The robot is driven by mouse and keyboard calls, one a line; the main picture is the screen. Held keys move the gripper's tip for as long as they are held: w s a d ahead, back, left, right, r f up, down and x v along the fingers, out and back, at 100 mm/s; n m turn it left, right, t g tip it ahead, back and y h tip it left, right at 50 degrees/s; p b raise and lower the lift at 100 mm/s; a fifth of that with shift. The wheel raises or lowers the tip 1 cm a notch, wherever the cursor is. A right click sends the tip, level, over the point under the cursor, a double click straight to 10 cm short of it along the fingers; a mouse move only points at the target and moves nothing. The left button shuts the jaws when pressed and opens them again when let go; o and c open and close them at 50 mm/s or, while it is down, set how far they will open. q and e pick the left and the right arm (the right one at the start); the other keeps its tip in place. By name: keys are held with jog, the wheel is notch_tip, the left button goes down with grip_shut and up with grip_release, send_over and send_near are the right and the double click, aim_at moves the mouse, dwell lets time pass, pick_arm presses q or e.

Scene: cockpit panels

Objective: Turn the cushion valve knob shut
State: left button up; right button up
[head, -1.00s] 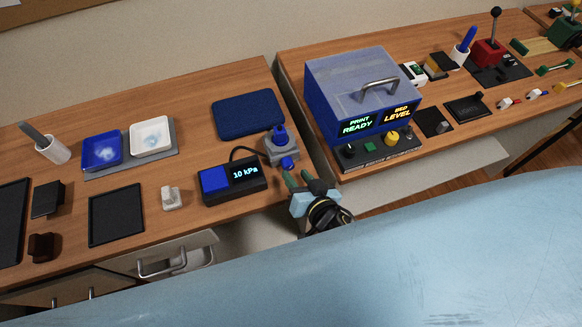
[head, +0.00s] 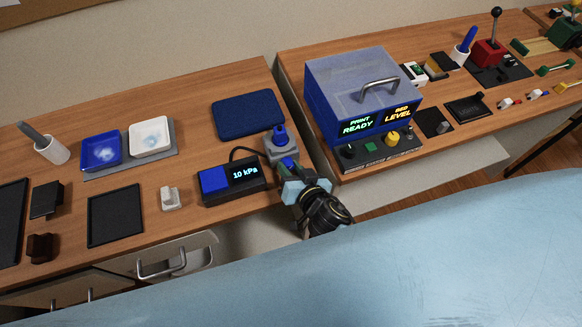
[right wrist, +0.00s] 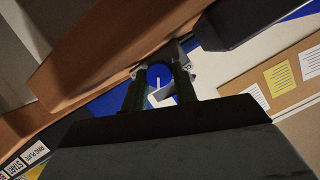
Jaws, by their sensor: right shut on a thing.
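The blue cushion valve knob (head: 289,162) is on the front of a grey valve block (head: 281,147) with a blue upright fitting on top. My right gripper (head: 288,168) is shut on the knob from the front, its fingers partly hiding it. In the right wrist view the knob's round blue face (right wrist: 158,76), with a white line on it, sits between the two dark green fingers (right wrist: 160,82). A dark blue cushion (head: 248,114) lies behind the valve. A gauge box (head: 235,182) left of the valve reads 10 kPa. My left gripper is not in view.
A blue machine (head: 350,95) with a handle and lit panels stands right of the valve, across a gap between tables. A small white block (head: 170,198) and a black tray (head: 116,215) lie left of the gauge. A drawer (head: 178,262) stands open below.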

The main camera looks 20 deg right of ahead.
jog(key=shift+a+n+h+b, duration=0.15)
jog(key=shift+n+h+b, duration=0.75)
jog(key=shift+n, duration=0.2)
jog(key=shift+f+n+h+b, duration=0.1)
jog(key=shift+n+h+b, duration=0.3)
jog(key=shift+n+b, duration=0.35)
jog(key=shift+n+h+b, duration=0.35)
jog(key=shift+h+b, duration=0.05)
jog(key=shift+b, duration=0.25)
jog(key=o, duration=0.7)
jog(key=shift+r, duration=0.2)
